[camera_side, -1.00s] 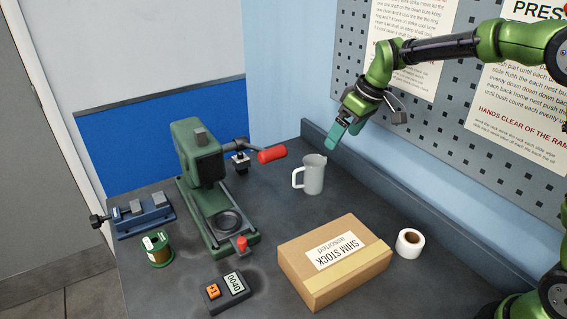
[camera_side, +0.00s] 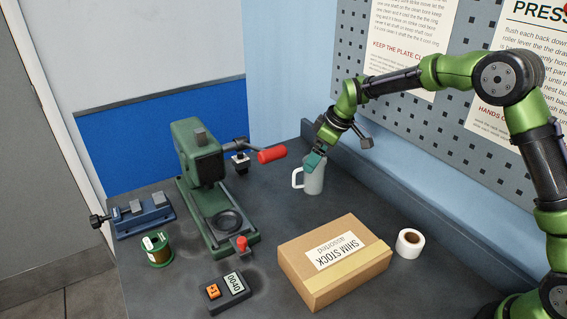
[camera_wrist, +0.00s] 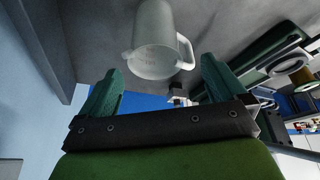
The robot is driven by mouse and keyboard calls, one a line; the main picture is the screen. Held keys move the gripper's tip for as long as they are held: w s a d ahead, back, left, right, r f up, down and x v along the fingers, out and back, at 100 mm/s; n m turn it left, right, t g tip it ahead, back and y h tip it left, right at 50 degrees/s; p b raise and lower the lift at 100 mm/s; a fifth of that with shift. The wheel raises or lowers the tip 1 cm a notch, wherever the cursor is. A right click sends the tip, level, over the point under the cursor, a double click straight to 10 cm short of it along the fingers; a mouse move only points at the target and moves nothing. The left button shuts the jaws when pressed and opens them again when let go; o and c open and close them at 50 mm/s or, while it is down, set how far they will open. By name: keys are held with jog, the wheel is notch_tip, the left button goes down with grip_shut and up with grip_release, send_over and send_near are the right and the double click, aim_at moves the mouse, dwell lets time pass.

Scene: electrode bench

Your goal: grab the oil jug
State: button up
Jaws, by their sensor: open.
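The oil jug (camera_side: 314,182) is a pale grey jug with a side handle, standing upright on the dark bench near the back wall. In the side view its handle points left, and my gripper (camera_side: 314,160) is at its top, hiding the rim. In the wrist view the jug (camera_wrist: 156,42) is ahead of my open gripper (camera_wrist: 160,82), roughly centred between the two teal fingers but beyond their tips. Its handle shows on the right there. Whether a finger touches the jug cannot be told.
A green press (camera_side: 200,155) with a red-gripped lever (camera_side: 272,155) stands left of the jug. A SHIM STOCK carton (camera_side: 335,265) lies in front, with a white roll (camera_side: 409,243) to its right. A blue vise (camera_side: 143,215), green spool (camera_side: 158,250) and counter (camera_side: 228,290) are further left.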

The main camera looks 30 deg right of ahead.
aim_at(308, 177)
jog(key=x, duration=0.3)
jog(key=d+x, duration=0.1)
jog(key=x, duration=0.1)
jog(key=shift+s+a+f, duration=0.1)
jog(key=shift+f, duration=0.2)
jog(key=c, duration=1.1)
